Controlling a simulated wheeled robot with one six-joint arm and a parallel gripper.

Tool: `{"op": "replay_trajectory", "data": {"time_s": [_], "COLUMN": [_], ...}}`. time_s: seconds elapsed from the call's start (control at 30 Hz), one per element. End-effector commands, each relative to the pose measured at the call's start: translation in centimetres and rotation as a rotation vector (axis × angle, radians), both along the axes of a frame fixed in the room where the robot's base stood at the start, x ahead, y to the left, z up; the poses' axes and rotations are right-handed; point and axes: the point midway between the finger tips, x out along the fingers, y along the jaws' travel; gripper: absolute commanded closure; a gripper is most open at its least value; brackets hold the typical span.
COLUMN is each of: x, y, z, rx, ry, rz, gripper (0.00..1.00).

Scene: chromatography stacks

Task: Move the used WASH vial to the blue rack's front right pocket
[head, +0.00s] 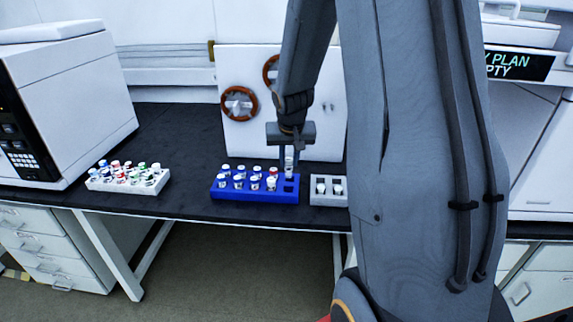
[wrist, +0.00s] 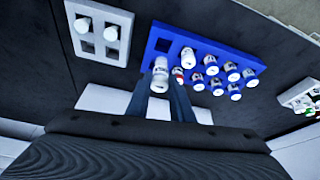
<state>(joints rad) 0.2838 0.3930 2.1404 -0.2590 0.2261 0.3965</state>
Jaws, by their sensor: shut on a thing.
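My gripper (head: 289,158) points down over the right end of the blue rack (head: 235,197) and is shut on a white-capped vial (head: 289,166). The wrist view shows that vial (wrist: 160,76) upright between the two fingers (wrist: 162,98); its label is too small to read. The vial is at the back right of the blue rack (wrist: 246,65). I cannot tell whether its lower end is clear of the rack. The front right pocket (head: 288,189) looks dark and empty, and it also shows in the wrist view (wrist: 163,45). Several other vials fill the columns to the left.
A grey rack (head: 326,200) with two white-capped vials stands just right of the blue rack, partly behind my arm. A white rack (head: 130,186) of several coloured-cap vials stands at left. A white panel with two brown-rimmed knobs (head: 239,103) is behind. Dark bench lies between the racks.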

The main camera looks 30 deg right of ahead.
Motion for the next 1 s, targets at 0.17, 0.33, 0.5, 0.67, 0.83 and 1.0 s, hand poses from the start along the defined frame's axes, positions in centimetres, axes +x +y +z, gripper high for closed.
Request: {"op": "replay_trajectory", "data": {"time_s": [0.17, 0.33, 0.5, 0.67, 0.83, 1.0], "x": [0.0, 0.1, 0.1, 0.1, 0.1, 0.0], "y": [0.0, 0.2, 0.2, 0.2, 0.2, 0.2], "z": [-0.6, -1.8, -3.2, -4.0, -4.2, -4.1], "rx": [0.0, 0.0, 0.0, 0.0, 0.0, 0.0], "ry": [0.001, 0.001, 0.001, 0.001, 0.0, 0.0], "rz": [-0.001, 0.001, 0.003, 0.003, 0.003, 0.002], "gripper": [1.0, 1.0, 1.0, 1.0, 1.0, 1.0]}}
